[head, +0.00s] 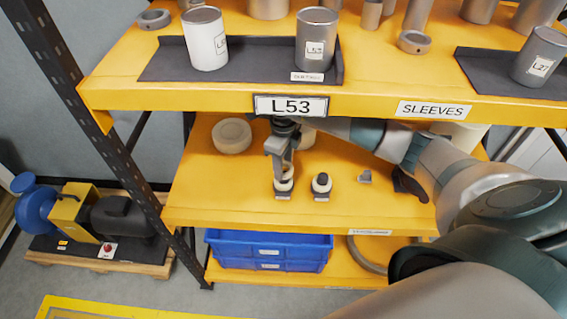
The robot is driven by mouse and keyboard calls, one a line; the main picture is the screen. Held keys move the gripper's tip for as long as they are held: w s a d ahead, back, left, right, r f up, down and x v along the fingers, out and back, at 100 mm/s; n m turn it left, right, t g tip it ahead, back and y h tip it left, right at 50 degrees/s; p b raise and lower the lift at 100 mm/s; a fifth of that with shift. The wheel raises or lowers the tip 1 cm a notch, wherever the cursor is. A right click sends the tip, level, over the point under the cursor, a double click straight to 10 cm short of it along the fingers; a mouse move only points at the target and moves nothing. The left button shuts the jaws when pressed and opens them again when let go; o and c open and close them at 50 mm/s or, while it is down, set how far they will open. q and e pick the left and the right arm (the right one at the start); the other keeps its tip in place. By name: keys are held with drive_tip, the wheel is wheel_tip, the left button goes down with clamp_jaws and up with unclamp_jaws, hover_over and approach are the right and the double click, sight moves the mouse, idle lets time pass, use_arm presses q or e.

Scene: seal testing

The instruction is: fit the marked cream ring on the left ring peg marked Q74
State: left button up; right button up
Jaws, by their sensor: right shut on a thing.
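My right gripper (282,172) points down over the left ring peg on the middle shelf. It is shut on a cream ring (285,185), which is partly hidden by the fingers. The ring is at the left peg, just above its dark base (282,195); I cannot tell whether it is around the peg or only over it. The marking Q74 is not readable. A second peg (322,178) with a dark top and a cream ring around it stands just to the right. My left gripper is not in view.
A round cream object (232,136) lies at the back left of the yellow middle shelf (200,205). A small grey piece (365,177) sits right of the pegs. The upper shelf's edge (180,97) overhangs the gripper. A blue crate (225,252) is below.

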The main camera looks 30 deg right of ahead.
drive_tip(key=shift+f+b, duration=1.6)
drive_tip(key=shift+f, duration=0.2)
drive_tip(key=o, duration=1.1)
drive_tip(key=shift+r, duration=0.1)
drive_tip(key=shift+r+p, duration=1.8)
drive_tip(key=shift+r, duration=1.65)
